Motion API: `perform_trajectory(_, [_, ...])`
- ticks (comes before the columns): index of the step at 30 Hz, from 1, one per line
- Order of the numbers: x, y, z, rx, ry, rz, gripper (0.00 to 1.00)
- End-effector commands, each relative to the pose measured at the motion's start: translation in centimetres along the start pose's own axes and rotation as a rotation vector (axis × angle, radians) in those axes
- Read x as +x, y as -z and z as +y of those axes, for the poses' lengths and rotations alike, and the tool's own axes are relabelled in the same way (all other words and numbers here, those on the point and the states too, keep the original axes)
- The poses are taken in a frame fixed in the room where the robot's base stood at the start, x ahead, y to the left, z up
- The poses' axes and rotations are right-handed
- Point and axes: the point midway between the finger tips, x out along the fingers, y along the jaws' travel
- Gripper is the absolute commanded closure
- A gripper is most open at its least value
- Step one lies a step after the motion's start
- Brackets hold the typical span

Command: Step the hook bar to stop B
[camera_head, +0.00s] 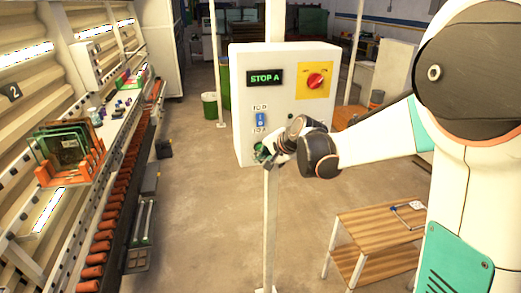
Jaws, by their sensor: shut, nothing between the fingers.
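A white control box (285,100) stands on a post in the middle of the view. Its green display (265,78) reads "STOP A". A blue switch (260,120) with small labels above and below it is under the display. A green button (259,150) is near the box's lower left, partly hidden by my gripper. My gripper (269,157) is shut and empty, with its tip at or very close to this button; I cannot tell whether they touch. I cannot make out a hook bar in this view.
A red rotary knob (315,81) on a yellow plate is at the box's upper right. A roller conveyor (112,205) and shelf line the left wall. A wooden bench (375,228) stands at lower right. The floor around the post is clear.

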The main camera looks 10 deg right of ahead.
Motion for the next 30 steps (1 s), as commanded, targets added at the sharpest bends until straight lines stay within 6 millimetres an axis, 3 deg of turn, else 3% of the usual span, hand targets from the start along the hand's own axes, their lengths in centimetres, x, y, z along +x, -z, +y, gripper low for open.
perform_trajectory(30, [0.55, 0.42, -0.44, 0.0, 0.0, 0.0, 1.0])
